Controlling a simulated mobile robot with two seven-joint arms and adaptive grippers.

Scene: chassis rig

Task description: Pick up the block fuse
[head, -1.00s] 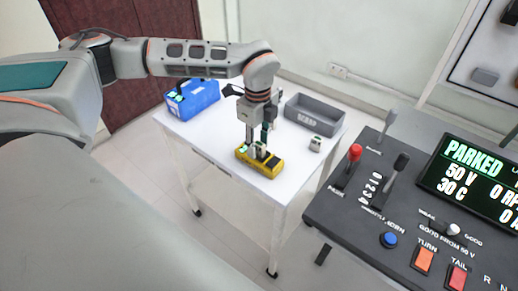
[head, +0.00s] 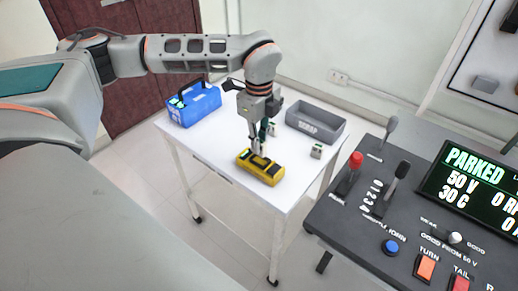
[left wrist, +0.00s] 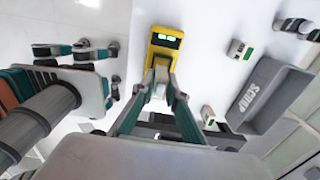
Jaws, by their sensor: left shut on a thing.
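My left gripper (head: 256,150) is shut on a small pale block (left wrist: 158,82), which looks like a block fuse; the fingers partly hide it. The fingertips are just above the yellow device (head: 264,170) with a dark slot on the white table. The device also shows beyond the fingertips in the left wrist view (left wrist: 164,38), with green lights lit. I cannot tell whether the held block still touches the device. Another small white-and-green block (head: 317,151) stands on the table to the right; it also shows in the left wrist view (left wrist: 240,49).
A grey scrap bin (head: 328,131) stands at the table's back right, and a blue box (head: 195,107) with a handle at its back left. A dark control console (head: 350,222) stands right of the table. The table's front left is clear.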

